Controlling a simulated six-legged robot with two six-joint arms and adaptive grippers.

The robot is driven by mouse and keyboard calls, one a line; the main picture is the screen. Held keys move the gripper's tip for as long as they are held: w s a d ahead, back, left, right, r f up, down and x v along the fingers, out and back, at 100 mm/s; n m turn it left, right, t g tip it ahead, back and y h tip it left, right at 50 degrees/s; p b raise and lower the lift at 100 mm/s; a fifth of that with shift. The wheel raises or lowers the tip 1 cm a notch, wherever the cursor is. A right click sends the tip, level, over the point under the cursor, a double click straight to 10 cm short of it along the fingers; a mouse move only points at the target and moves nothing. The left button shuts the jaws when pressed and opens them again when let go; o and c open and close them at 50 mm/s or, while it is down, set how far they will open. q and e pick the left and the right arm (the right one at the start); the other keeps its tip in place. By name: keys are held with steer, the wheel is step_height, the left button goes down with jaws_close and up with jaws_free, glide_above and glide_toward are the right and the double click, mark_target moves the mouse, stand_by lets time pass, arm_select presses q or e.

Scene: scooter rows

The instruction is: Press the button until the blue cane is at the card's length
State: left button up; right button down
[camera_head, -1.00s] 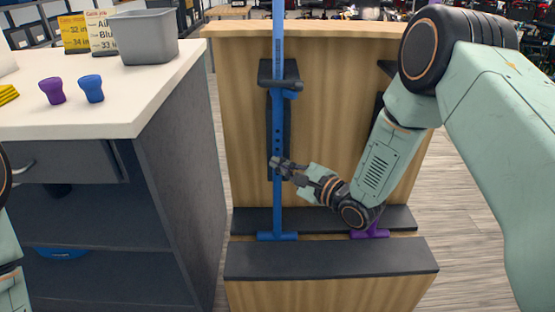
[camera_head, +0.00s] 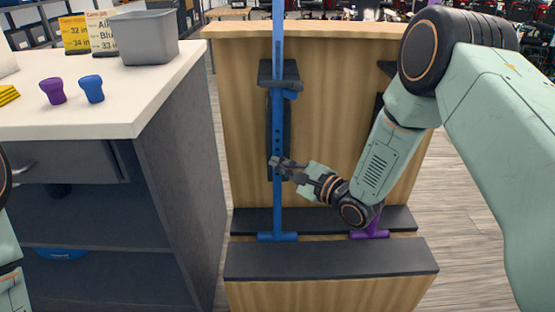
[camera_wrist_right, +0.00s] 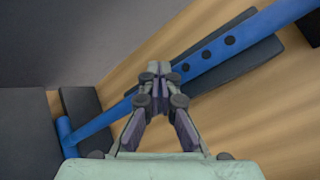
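The blue cane (camera_head: 278,205) stands upright in front of a wooden panel, its foot on a black ledge and its top cut off by the picture edge. A row of holes shows on its shaft, also on the blue cane in the wrist view (camera_wrist_right: 205,54). My right gripper (camera_head: 276,163) is at the shaft below these holes. In the wrist view the right gripper's (camera_wrist_right: 160,70) fingertips are together against the shaft. The button is not clearly visible, probably behind the fingertips. The card (camera_head: 102,33) reads "Blu" and "33 in" in part; the grey bin hides some. My left gripper is out of view.
A purple cane (camera_head: 370,231) stands behind my right arm. A black holder (camera_head: 279,74) surrounds the blue cane higher up.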

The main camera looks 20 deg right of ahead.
steer(key=shift+w+d+r, duration=0.1)
steer(key=shift+r, duration=0.1)
steer(key=shift+s+a+f+p, duration=0.1)
steer(key=shift+s+a+p, duration=0.1)
steer(key=shift+s, duration=0.25)
steer(key=shift+s+a+f+p, duration=0.1)
steer(key=shift+s+p, duration=0.1)
steer(key=shift+s, duration=0.25)
steer(key=s, duration=0.1)
steer(key=s+a+p, duration=0.1)
steer(key=s, duration=0.3)
steer(key=shift+a, duration=0.25)
steer(key=shift+w, duration=0.1)
stand_by(1.0)
